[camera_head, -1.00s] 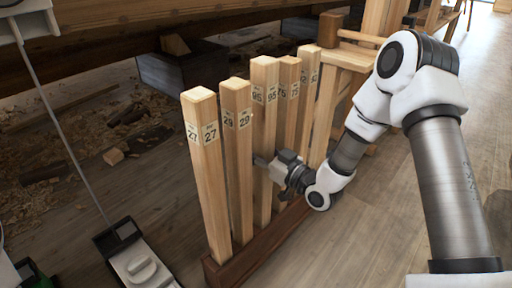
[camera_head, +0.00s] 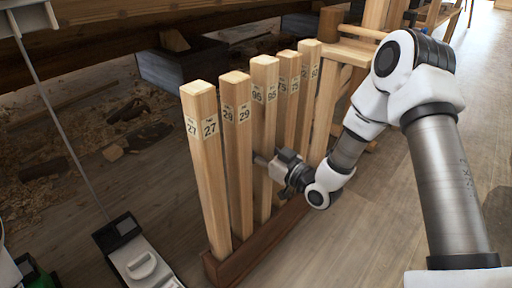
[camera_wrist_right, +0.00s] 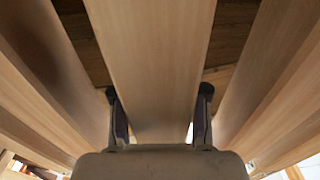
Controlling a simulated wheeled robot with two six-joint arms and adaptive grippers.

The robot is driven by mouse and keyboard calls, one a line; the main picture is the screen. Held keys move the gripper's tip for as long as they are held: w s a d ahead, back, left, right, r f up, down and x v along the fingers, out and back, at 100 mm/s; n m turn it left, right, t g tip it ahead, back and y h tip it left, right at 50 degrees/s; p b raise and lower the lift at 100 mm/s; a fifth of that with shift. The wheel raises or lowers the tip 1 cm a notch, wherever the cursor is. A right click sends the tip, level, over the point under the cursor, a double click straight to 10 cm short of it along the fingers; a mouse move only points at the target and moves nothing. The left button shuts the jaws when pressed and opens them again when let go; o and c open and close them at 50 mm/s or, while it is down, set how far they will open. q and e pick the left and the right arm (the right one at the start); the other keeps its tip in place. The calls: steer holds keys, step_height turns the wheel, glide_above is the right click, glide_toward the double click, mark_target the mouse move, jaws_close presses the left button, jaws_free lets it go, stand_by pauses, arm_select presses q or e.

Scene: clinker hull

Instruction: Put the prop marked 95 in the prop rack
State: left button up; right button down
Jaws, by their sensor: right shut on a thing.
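The prop marked 95 (camera_head: 264,105) is a squared pale wooden post, upright in the row between prop 29 (camera_head: 237,150) and the prop marked 75 (camera_head: 288,90). Its lower end meets the dark wooden prop rack (camera_head: 240,262); I cannot tell whether it touches the rack's bottom. My right gripper (camera_head: 260,162) is shut on prop 95 at mid-height, from the right. In the right wrist view prop 95 (camera_wrist_right: 152,70) fills the space between the two fingers (camera_wrist_right: 160,115).
Prop 27 (camera_head: 208,170) stands at the near end of the row, prop 92 (camera_head: 308,90) at the far end. Neighbouring posts stand close on both sides. A wooden trestle (camera_head: 350,60) is behind. The floor to the right is clear.

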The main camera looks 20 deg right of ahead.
steer(key=shift+f, duration=0.2)
steer(key=c, duration=0.5)
jaws_free()
arm_select(q)
steer(key=shift+f, duration=0.1)
arm_select(e)
steer(key=v, duration=1.2)
